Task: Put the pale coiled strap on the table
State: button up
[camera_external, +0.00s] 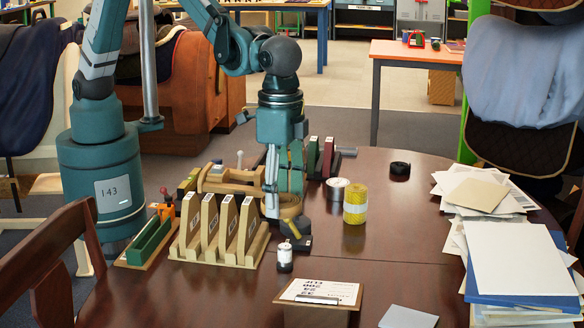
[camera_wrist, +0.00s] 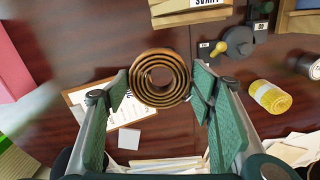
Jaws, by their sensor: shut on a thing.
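The pale coiled strap (camera_wrist: 160,99) is a tan spiral roll seen end-on between my fingers in the wrist view. My gripper (camera_wrist: 161,86) is shut on it, with a green-padded finger on each side. In the external view my gripper (camera_external: 284,198) points down behind the wooden rack, and the strap (camera_external: 291,211) shows at its fingertips, partly hidden by the fingers. The dark brown table (camera_external: 380,236) lies beneath. I cannot tell whether the strap touches the table or hangs just above it.
A slotted wooden rack (camera_external: 217,254) stands left of my gripper. A black-and-yellow tool (camera_external: 296,236), a small white-labelled can (camera_external: 285,260) and a yellow roll (camera_external: 355,205) are close by. A clipboard (camera_external: 318,292) lies in front, papers (camera_external: 520,258) at right. The table's centre right is clear.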

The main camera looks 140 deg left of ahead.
jog(key=s+d+m, duration=0.2)
jog(key=d+m, duration=0.2)
jog(key=d, duration=1.4)
jog(key=m, duration=0.4)
send_over(132, 298)
notch_tip(132, 298, down, 4)
jog(key=shift+f+p, duration=0.4)
jog(key=shift+f, duration=0.2)
jog(key=shift+f+b, duration=0.5)
jog(key=shift+f, duration=2.65)
jog(key=shift+f+b, duration=0.35)
jog(key=shift+f, duration=1.55)
jog(key=shift+f, duration=0.15)
